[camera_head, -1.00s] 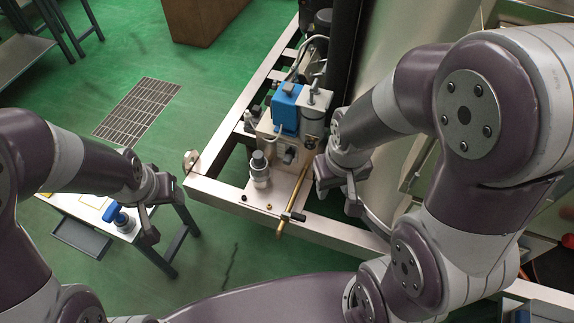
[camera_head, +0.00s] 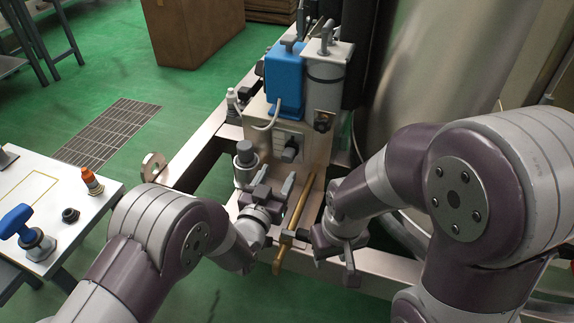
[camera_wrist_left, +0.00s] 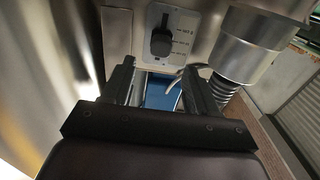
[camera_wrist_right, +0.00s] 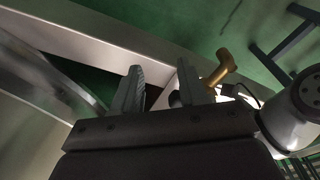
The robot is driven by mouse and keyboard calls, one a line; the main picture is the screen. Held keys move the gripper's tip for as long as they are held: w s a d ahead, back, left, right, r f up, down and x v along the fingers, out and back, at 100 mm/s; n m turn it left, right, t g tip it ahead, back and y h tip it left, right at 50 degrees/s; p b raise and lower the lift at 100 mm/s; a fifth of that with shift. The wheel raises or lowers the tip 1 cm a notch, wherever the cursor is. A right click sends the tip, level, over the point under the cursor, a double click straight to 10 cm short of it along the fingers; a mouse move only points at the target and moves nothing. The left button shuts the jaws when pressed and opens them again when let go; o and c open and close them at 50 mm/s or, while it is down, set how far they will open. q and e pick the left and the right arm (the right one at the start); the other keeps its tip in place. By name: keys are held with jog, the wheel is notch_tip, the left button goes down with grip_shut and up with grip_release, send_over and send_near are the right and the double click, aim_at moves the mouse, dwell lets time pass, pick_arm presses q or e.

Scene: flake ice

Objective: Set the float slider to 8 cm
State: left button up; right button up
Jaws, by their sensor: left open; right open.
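The float slider is a black knob (camera_head: 290,152) on a light scale plate (camera_head: 283,138) on the front of the steel housing. In the left wrist view the knob (camera_wrist_left: 162,40) stands over the plate, with printed marks to its right, too small to read surely. My left gripper (camera_head: 275,190) is open and empty, below and in front of the slider, apart from it. In the left wrist view the fingers (camera_wrist_left: 158,78) point toward the plate, with the knob beyond them. My right gripper (camera_head: 335,255) is open and empty, low to the right of the brass rod.
A brass rod (camera_head: 300,205) with a brass handle stands between my grippers. A grey-capped fitting (camera_head: 245,158) is left of the slider. A blue box (camera_head: 285,80) and grey cylinder (camera_head: 326,78) sit above. A side table (camera_head: 40,190) stands at left; a large steel drum (camera_head: 430,70) is at right.

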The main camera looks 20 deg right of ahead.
aim_at(286, 158)
pick_arm(q)
jog(key=b+x, duration=0.1)
jog(key=x, duration=0.2)
jog(key=b+x, duration=0.1)
jog(key=x, duration=0.3)
jog(key=shift+f+b, duration=0.2)
jog(key=shift+b, duration=0.1)
jog(key=shift+w+d+r, duration=0.2)
jog(key=shift+w, duration=0.15)
